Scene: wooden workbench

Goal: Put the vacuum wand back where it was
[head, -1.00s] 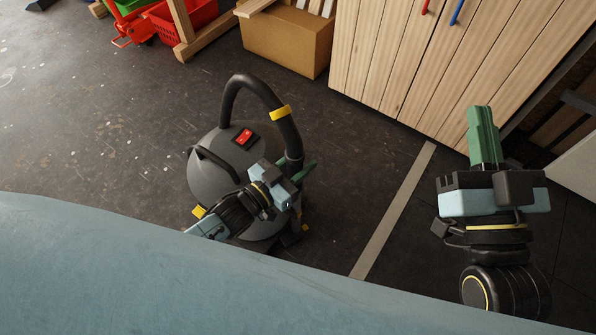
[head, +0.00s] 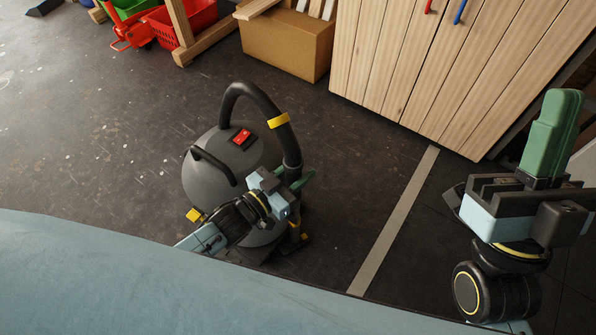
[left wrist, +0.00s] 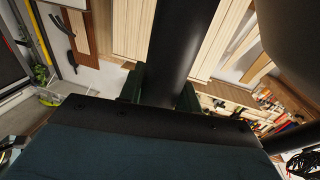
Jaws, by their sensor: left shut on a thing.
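The grey canister vacuum (head: 207,178) with a red switch stands on the dark floor. Its black hose arcs over the top, past a yellow band, into the black vacuum wand (head: 292,156) on its right side. The wand runs down toward a dark floor part beside the canister, partly hidden by my arm. My left gripper (head: 303,182) is shut on the wand; in the left wrist view the dark tube (left wrist: 180,50) passes between its green fingers. My right gripper (head: 553,130) is raised at the right, empty, its green fingers together.
A wooden cabinet (head: 420,70) with red and blue handles stands behind to the right. A pale strip (head: 395,220) crosses the floor right of the vacuum. Open floor lies to the left.

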